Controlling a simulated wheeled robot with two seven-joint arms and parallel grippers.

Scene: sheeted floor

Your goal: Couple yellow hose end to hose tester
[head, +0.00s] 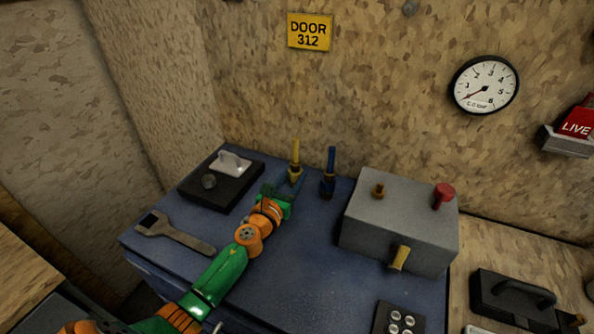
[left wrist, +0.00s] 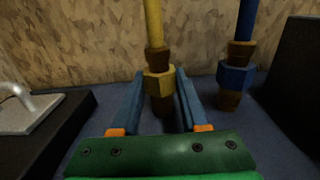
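The yellow hose end (head: 295,172) stands upright at the back of the blue bench top, with a brass-coloured nut and a dark lower tip. My left gripper (head: 287,184) reaches it from the front. In the left wrist view, the yellow hose end (left wrist: 159,82) is between the two blue fingers, with narrow gaps at its nut, so the gripper looks open around it. The hose tester appears to be the grey box (head: 385,225) at the right, with a brass fitting (head: 379,191) and a red knob (head: 444,195) on top. My right gripper is out of view.
A blue hose end (head: 328,185) stands just right of the yellow one; it also shows in the left wrist view (left wrist: 235,77). A black plate with a metal handle (head: 222,180) is left of my gripper. A wrench (head: 175,232) lies front left. A button pad (head: 399,320) is at front right.

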